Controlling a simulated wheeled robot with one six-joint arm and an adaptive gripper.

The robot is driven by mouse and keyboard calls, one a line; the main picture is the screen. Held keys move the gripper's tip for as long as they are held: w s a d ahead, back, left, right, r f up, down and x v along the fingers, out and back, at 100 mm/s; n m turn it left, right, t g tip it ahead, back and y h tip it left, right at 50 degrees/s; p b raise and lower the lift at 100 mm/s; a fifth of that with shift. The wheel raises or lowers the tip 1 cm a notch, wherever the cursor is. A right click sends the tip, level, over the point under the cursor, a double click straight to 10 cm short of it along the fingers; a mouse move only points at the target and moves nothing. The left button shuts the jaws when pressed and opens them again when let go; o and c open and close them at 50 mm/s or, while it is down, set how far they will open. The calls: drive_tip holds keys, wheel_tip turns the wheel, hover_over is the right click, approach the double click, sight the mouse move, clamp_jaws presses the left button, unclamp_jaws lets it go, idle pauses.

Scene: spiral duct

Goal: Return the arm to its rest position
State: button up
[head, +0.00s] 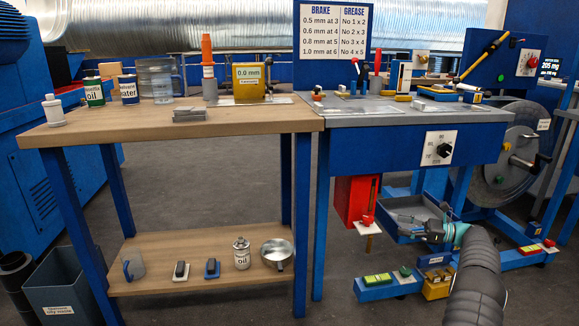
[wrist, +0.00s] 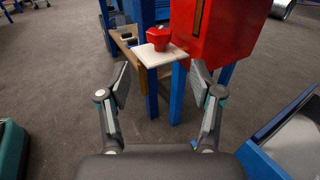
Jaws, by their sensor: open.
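My gripper (wrist: 160,78) is open in the wrist view, with its two grey fingers spread apart and nothing between them. Beyond the fingertips is a red knob (wrist: 158,37) on a small pale plate (wrist: 160,56), apart from the fingers. In the head view my arm reaches in from the lower right, and my gripper (head: 432,230) is low in front of the blue bench, near a grey-blue tray (head: 400,236). Its fingers are small and partly hidden there.
A red box (head: 352,200) hangs under the blue workbench (head: 400,145); it also shows in the wrist view (wrist: 212,30). Blue bench legs stand close to the gripper. A wooden table (head: 170,125) with cans and a jug stands left. Open floor (head: 235,200) lies behind it.

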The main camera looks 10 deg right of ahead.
wheel_tip(320, 180, down, 10)
drive_tip(key=n+h, duration=0.1)
drive_tip(key=h, duration=0.2)
drive_tip(key=s+a+f+n+g+h, duration=0.3)
drive_tip(key=s, duration=0.2)
drive_tip(key=s+a+r+n+h+p, duration=0.1)
drive_tip(key=s+a+r+n+h, duration=0.2)
drive_tip(key=s+a+r+n, duration=0.3)
drive_tip(key=s+a+r+n+h+p, duration=0.1)
drive_tip(key=s+a+r+n+h, duration=0.2)
drive_tip(key=s+a+r, duration=1)
drive_tip(key=s+a+r+n+h+p, duration=0.1)
drive_tip(key=s+a+r+n+h, duration=0.3)
drive_tip(key=s+a+r+n, duration=0.6)
drive_tip(key=s+a, duration=0.1)
drive_tip(key=s, duration=0.9)
drive_tip(key=shift+s+r+p, duration=0.25)
drive_tip(key=shift+r+p, duration=0.05)
drive_tip(key=shift+r, duration=0.05)
